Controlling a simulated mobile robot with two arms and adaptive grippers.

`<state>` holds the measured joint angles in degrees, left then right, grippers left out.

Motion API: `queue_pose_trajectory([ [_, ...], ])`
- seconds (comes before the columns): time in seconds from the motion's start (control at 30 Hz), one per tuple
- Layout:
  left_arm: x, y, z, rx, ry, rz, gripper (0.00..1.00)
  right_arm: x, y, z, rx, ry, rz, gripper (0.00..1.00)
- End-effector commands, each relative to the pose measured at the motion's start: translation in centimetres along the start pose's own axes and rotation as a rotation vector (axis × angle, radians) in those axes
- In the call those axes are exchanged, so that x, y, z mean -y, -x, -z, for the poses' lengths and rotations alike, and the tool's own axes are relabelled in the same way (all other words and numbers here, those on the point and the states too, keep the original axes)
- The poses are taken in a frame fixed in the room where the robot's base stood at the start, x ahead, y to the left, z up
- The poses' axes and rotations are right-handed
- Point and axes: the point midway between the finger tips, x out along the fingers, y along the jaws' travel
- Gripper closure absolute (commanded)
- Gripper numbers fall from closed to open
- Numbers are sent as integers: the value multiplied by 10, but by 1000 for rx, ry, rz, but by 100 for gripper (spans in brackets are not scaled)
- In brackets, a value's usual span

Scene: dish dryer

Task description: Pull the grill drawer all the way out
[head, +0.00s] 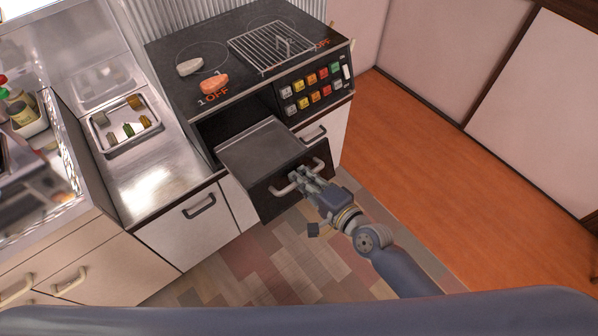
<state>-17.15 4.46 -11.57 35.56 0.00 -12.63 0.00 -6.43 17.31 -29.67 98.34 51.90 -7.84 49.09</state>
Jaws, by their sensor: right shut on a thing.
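The grill drawer (262,150) stands pulled partly out of its dark opening below the stove top, with its grey metal top surface showing. Its black front carries a pale bar handle (284,190). My right gripper (296,178) is shut on this handle, with its arm reaching in from the lower right. The fingers cover the middle of the handle. The inside of the opening is dark, so the drawer's back end is hard to make out. My left gripper is not in view.
A wire rack (272,47), a salmon piece (214,83) and a pale piece (190,66) lie on the black stove top (225,35). A control panel (312,85) is right of the drawer. A steel counter (160,180) is at left. The floor before the drawer is clear.

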Motion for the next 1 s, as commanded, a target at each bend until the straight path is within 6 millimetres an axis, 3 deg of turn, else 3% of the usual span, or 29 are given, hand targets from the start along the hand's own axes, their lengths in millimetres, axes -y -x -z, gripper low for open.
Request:
queue_pose_trajectory([
  [0.43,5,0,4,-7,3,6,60,2,2,0,-1,0,5,100],
  [0.5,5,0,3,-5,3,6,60,2,2,0,-1,0,5,81],
  [0.57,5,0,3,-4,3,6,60,2,2,0,-1,0,4,70],
  [1.0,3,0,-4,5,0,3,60,0,11,1,-1,0,1,70],
])
